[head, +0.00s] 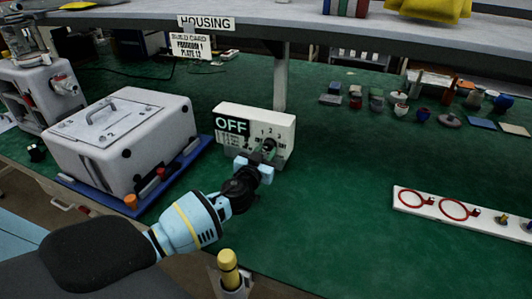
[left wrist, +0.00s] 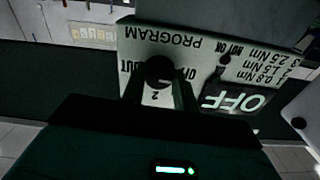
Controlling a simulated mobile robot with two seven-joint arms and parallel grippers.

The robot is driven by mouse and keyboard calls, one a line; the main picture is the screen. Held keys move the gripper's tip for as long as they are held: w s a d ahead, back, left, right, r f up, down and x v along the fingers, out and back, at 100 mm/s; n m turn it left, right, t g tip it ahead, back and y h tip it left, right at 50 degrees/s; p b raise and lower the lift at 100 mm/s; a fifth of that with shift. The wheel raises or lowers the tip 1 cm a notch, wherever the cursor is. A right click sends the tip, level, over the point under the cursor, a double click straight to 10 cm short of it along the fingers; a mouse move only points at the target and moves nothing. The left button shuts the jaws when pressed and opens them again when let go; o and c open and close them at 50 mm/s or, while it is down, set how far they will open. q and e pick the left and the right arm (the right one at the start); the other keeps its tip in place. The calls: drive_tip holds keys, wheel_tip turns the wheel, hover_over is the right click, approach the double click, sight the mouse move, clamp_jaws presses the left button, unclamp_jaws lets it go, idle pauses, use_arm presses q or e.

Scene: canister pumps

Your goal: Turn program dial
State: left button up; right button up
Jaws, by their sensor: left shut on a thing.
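The white control box (head: 284,120) stands on the green bench and has a dark display reading OFF (head: 231,126). Its program dial (head: 269,145) is a dark knob below the numbers 1, 2 and 3. My left gripper (head: 264,156) reaches the box front and is shut on the dial. In the left wrist view the box lettering is upside down, and the round black dial (left wrist: 160,70) sits between the fingers of my left gripper (left wrist: 158,90). The fingers partly hide the dial's markings. My right gripper is not in view.
A white housing (head: 120,140) on a blue tray (head: 150,205) stands left of the box. A yellow-topped tool (head: 228,268) stands upright at the front edge. A white strip with red rings (head: 470,222) lies at right. Several small parts lie at the back; the bench middle is clear.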

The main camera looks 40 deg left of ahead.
use_arm(q)
drive_tip(key=m, duration=0.3)
drive_tip(key=shift+a+m, duration=0.1)
drive_tip(key=shift+m, duration=0.3)
drive_tip(key=shift+a+r+m, duration=0.1)
drive_tip(key=shift+m, duration=1.9)
drive_tip(key=o, duration=1)
drive_tip(key=shift+c, duration=0.2)
drive_tip(key=shift+s, duration=0.15)
drive_tip(key=v, duration=0.7)
drive_tip(key=shift+s, duration=0.3)
